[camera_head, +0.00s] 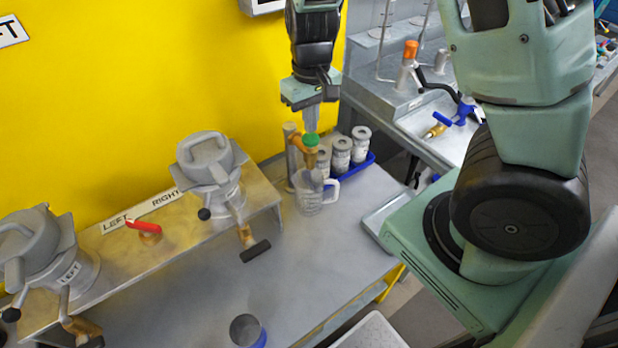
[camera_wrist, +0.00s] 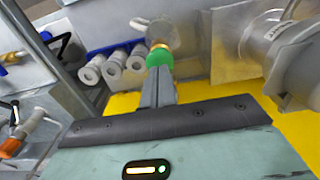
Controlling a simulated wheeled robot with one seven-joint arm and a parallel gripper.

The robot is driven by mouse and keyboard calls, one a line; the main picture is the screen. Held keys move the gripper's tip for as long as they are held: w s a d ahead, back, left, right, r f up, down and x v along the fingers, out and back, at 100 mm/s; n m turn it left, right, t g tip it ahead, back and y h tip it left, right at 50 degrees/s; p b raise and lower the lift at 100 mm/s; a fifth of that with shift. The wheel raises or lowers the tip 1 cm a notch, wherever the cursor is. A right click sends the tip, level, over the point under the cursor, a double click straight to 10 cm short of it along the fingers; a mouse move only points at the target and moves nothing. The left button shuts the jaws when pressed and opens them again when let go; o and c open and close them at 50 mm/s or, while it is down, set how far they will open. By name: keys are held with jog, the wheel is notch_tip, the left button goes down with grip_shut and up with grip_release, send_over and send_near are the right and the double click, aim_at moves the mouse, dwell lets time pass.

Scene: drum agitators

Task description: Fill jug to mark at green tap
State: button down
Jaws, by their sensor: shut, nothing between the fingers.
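The green tap (camera_head: 311,140) has a round green knob on a brass body, on a post at the back of the grey bench. It also shows in the wrist view (camera_wrist: 159,57). The clear jug (camera_head: 309,192) stands upright on the bench under the tap, its handle to the right. In the wrist view the jug (camera_wrist: 153,33) is partly hidden behind the knob. Its mark and water level are too small to tell. My gripper (camera_head: 312,128) is shut and empty, pointing down just above the green knob. In the wrist view the fingertips (camera_wrist: 158,76) are at the knob; I cannot tell whether they touch.
Several grey cylinders (camera_head: 341,155) stand in a blue tray (camera_head: 357,167) right of the tap. Two lidded drums (camera_head: 207,160) with levers stand on a raised shelf at left, with a red-handled valve (camera_head: 144,226) between them. A blue-banded cup (camera_head: 246,330) stands at front.

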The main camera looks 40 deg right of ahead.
jog(key=shift+f, duration=0.15)
dwell(0.3)
jog(key=shift+f+b, duration=1.15)
jog(key=shift+f, duration=0.1)
dwell(6.2)
